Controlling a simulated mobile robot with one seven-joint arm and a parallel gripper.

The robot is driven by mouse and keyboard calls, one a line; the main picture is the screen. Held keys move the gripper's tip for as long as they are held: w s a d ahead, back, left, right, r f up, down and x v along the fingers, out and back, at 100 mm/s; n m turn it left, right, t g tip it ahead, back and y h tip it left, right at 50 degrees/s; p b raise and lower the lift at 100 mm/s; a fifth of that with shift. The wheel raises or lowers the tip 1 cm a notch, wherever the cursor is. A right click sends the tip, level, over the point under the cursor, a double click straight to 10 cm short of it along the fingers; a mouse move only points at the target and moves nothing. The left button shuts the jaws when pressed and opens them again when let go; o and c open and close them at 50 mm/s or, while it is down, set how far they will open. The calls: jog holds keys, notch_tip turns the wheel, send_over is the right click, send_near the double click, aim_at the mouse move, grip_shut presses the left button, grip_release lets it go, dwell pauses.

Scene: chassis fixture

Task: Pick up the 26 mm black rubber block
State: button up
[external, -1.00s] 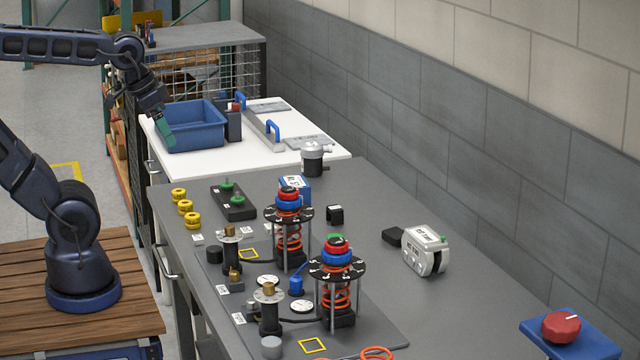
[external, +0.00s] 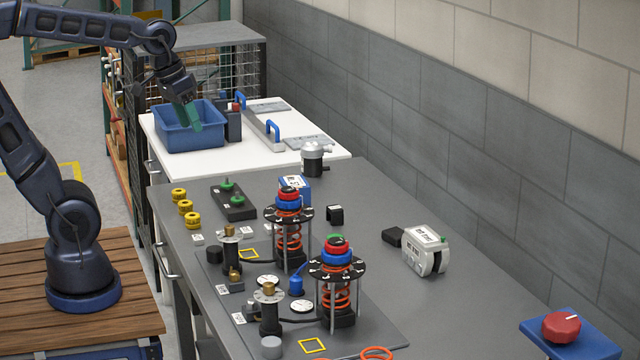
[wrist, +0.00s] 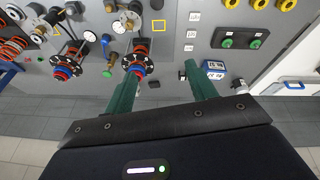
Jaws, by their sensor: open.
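A small black block (external: 335,214) with a notched face stands on the grey bench, right of the rear spring stand. It seems to show in the wrist view (wrist: 182,75), just left of the right fingertip. A second dark block (external: 392,237) lies against a white device; I cannot tell by size which one is 26 mm. My gripper (external: 188,116) has green fingers and points down over the blue bin, well away from both blocks. In the wrist view my gripper (wrist: 161,82) is open, with nothing held between its fingers.
The blue bin (external: 186,141) stands on the white table. Two spring stands (external: 289,240) (external: 336,290), a black base with green posts (external: 233,206), a blue box (external: 297,187) and a silver motor (external: 313,158) crowd the bench. The bench's right side has bare room.

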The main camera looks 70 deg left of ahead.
jog(key=w+a+n+g+h, duration=0.15)
jog(key=w+n, duration=0.35)
jog(key=w, duration=0.8)
jog(key=n+g+h, duration=0.2)
jog(key=n+h, duration=0.1)
jog(key=n, duration=0.8)
send_over(334, 206)
jog(key=a, duration=0.4)
notch_tip(334, 206, down, 23)
jog(key=shift+y, duration=0.35)
jog(key=x, duration=0.4)
jog(key=shift+w+d+f, duration=0.1)
jog(key=shift+d+f, duration=0.1)
jog(key=shift+f, duration=0.05)
jog(key=shift+x, duration=2.7)
jog(key=shift+s+d+r, duration=0.1)
jog(key=shift+s+d, duration=0.1)
jog(key=c, duration=1.1)
